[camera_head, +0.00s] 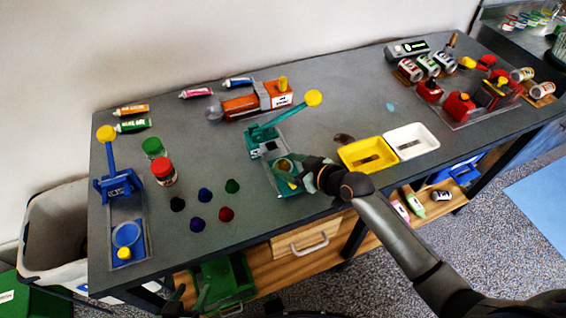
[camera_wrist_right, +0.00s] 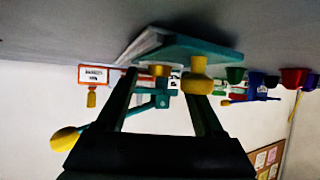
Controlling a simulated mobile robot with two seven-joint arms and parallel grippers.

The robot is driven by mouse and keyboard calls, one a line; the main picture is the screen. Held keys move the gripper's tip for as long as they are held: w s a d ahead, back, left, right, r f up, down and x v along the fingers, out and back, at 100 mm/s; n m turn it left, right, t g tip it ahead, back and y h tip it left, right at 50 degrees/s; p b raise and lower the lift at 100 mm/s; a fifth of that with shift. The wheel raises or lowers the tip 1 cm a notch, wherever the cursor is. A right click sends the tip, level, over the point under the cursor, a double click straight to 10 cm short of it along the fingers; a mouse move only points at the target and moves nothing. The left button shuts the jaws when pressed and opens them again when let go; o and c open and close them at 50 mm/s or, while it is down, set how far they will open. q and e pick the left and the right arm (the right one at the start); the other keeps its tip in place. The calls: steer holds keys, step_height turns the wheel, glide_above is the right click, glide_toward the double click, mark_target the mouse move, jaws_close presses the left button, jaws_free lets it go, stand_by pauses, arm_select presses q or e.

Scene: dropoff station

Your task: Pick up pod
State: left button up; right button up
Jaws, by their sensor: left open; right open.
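Several small cone-shaped pods stand on the grey table left of the teal press: a black pod (camera_head: 177,204), a blue pod (camera_head: 205,195), a purple pod (camera_head: 197,224), a green pod (camera_head: 232,186) and a red pod (camera_head: 226,214). My right gripper (camera_head: 304,176) is open at the front end of the teal press (camera_head: 262,146). In the right wrist view, the press's yellow front knob (camera_wrist_right: 197,82) shows near the open fingers; contact is unclear. A round brownish piece (camera_head: 285,164) sits in the press; I cannot tell whether it is a pod. My left gripper (camera_head: 190,298) is open low, before the table's front edge.
A blue press (camera_head: 118,186) stands left, with green and red jars (camera_head: 163,172) beside it. An orange press (camera_head: 262,100) stands behind. Yellow (camera_head: 368,153) and white (camera_head: 411,141) trays lie right of my right gripper. Bare table lies around the pods.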

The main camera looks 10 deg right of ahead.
steer(key=c, duration=1.1)
steer(key=shift+r, duration=0.1)
